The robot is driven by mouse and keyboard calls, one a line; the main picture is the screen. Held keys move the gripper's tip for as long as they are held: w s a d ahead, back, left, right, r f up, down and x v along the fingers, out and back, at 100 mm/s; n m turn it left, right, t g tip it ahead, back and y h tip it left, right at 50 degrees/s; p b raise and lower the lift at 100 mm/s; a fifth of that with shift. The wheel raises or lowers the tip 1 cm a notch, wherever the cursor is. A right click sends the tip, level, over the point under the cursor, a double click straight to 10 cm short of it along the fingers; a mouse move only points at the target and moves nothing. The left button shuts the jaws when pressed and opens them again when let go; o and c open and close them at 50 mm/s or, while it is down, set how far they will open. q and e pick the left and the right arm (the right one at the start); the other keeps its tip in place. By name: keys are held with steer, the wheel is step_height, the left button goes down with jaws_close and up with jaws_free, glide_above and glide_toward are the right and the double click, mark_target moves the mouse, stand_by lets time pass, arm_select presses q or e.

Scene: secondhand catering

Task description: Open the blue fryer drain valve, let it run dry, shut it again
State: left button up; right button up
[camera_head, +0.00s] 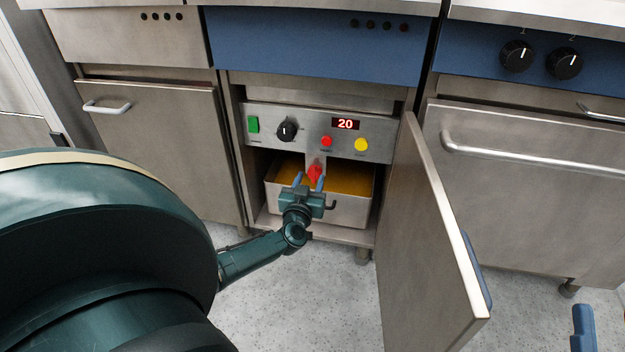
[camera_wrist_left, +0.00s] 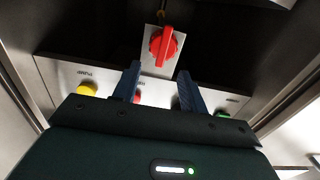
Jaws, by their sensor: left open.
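The blue fryer (camera_head: 310,47) has its lower cabinet open. The red drain valve handle (camera_head: 315,171) is below the control panel; its grip looks upright, and it also shows in the left wrist view (camera_wrist_left: 163,45). A steel pan (camera_head: 348,211) below it holds yellow-brown oil (camera_head: 350,180). My left gripper (camera_head: 309,183) is open just in front of the valve, its blue fingers pointing at it. In the left wrist view the handle lies beyond the fingertips, not visibly gripped. Of my right gripper only a blue finger (camera_head: 584,330) shows at the bottom right edge.
The panel (camera_head: 318,133) has a green switch (camera_head: 253,124), black knob (camera_head: 287,131), red button (camera_head: 326,141), yellow button (camera_head: 361,144) and a display (camera_head: 345,124) reading 20. The open door (camera_head: 425,240) juts out on the right. Steel units stand either side.

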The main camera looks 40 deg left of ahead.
mark_target(313, 171)
arm_select(q)
steer(key=b+x, duration=0.1)
steer(key=x, duration=0.1)
steer(key=shift+w+a+f, duration=0.15)
steer(key=shift+w, duration=0.15)
steer(key=shift+w+a, duration=0.25)
steer(key=shift+w, duration=0.2)
arm_select(e)
steer(key=shift+d+r+n+y, duration=0.1)
steer(key=shift+r+n+y, duration=1.3)
arm_select(q)
steer(key=shift+c, duration=0.5)
steer(key=c, duration=0.8)
steer(key=shift+s, duration=0.1)
jaws_close()
